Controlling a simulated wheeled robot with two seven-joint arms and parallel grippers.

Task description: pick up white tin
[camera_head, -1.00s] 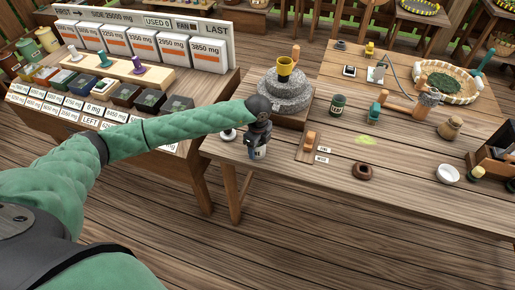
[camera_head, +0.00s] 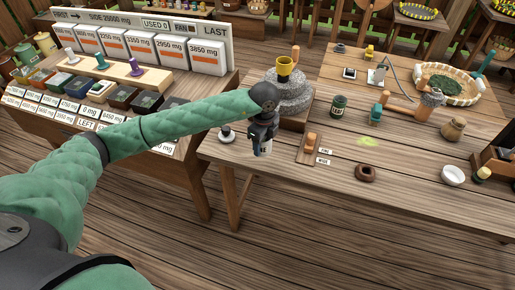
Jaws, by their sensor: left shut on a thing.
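My left gripper (camera_head: 259,150) points down over the near left part of the wooden work table (camera_head: 300,185). It is shut on the white tin (camera_head: 266,151), which is mostly hidden behind the fingers. Only a pale patch of the tin shows beside them. I cannot tell whether its bottom touches the table top. My right gripper is not in view.
A stone mill (camera_head: 291,92) with a yellow cup stands just behind the gripper. A small dark-topped piece (camera_head: 226,135) is to its left, a wooden block on a board (camera_head: 309,147) to its right. A brown ring (camera_head: 366,173) and white bowl (camera_head: 453,175) lie farther right.

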